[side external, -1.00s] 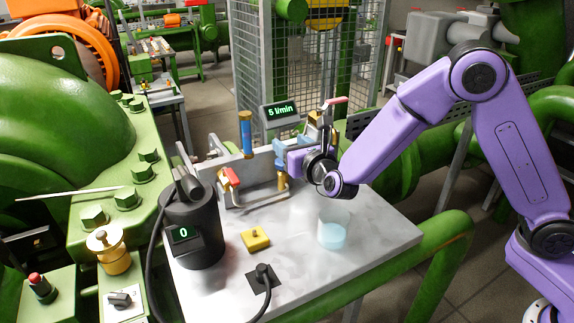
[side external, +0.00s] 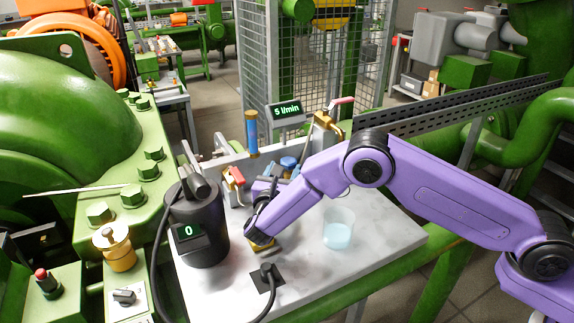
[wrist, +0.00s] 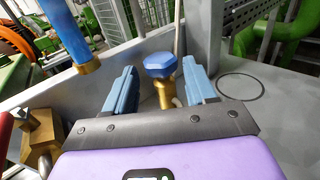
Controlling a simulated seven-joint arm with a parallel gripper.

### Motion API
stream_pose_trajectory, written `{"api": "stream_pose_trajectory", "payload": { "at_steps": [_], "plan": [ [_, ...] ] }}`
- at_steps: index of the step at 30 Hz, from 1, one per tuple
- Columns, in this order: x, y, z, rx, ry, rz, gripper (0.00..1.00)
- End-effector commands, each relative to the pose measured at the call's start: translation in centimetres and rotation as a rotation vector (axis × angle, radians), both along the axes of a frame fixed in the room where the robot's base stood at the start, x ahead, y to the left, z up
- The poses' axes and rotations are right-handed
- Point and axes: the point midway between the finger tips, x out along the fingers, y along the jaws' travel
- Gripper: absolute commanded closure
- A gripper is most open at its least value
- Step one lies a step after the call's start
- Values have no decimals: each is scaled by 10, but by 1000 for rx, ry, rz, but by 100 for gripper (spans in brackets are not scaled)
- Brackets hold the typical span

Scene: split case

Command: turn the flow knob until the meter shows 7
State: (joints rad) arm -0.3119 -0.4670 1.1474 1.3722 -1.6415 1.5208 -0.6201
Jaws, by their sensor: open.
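The meter (side external: 286,110) at the back of the bench reads "5 l/min" in the side view. The blue faceted flow knob (wrist: 160,66) sits on a brass stem in the wrist view; its blue top also shows in the side view (side external: 289,162). My gripper (wrist: 159,72) is open, with one blue finger on each side of the knob in the picture and a visible gap to each. I cannot tell whether the fingertips are level with it. In the side view, my gripper (side external: 268,184) is low over the bench, partly hidden by my wrist.
A black canister (side external: 205,225) showing "0" stands left. A clear cup (side external: 338,232) with pale blue liquid is right. A cable plug (side external: 266,273) sits in front. A yellow block is mostly hidden.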

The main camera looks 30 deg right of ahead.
Motion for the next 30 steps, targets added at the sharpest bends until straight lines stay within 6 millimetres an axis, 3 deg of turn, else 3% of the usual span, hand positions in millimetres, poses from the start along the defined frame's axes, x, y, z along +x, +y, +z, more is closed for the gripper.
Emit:
{"api": "stream_pose_trajectory", "payload": {
  "at_steps": [7, 18, 22, 30],
  "plan": [
    [21, -19, 0, 0, 1, -1, 44],
    [26, -22, 0, -1, 1, 2, 44],
    [26, -22, 0, 1, 1, 2, 86],
    [25, -22, 1, -1, 0, 38, 85]
  ]
}}
